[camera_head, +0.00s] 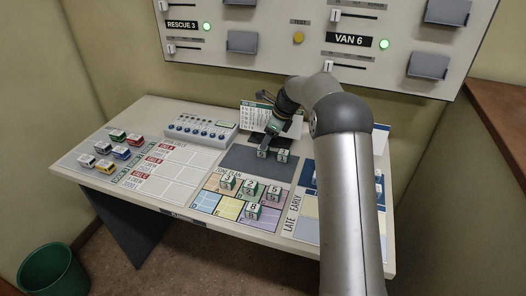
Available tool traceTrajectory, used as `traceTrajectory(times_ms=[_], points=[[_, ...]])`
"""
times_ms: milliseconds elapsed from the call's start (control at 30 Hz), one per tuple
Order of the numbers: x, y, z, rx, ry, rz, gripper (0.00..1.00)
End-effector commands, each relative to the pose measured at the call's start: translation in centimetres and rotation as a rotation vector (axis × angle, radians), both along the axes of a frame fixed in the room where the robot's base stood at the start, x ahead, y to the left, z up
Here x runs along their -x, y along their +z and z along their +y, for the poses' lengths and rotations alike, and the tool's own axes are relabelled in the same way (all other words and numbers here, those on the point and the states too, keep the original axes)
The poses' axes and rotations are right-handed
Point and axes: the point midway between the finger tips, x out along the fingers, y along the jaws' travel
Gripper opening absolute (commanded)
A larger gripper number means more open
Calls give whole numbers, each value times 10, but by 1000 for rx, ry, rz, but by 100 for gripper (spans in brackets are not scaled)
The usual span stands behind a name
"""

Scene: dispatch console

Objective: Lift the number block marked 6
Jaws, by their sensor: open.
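Several white-topped number blocks with green sides are on the desk. Two stand close together on the dark grey mat (243,163): a left block (262,153), partly hidden by my gripper, and a right block (282,156). Their marks are too small to read surely, so I cannot tell which block is the 6. My gripper (270,140) is open, pointing down just above or around the left block; contact is unclear. On the coloured zone plan (205,201) stand blocks that look like 3 (228,181), 2 (250,188), 5 (274,193) and 8 (252,211).
Behind my gripper stands a white card (256,114). A grey switch box (200,130) is to the left, and several toy vehicles (118,135) are at the far left. My arm hides part of the right-hand board (306,205). The wall panel (275,50) rises behind.

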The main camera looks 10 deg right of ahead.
Motion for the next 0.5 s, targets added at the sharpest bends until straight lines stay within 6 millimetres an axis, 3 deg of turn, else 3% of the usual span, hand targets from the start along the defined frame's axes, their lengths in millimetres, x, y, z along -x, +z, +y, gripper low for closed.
traceTrajectory(times_ms=[300,500], points=[[-7,-41,9,-1,2,4,58],[-9,-49,12,0,0,0,58]])
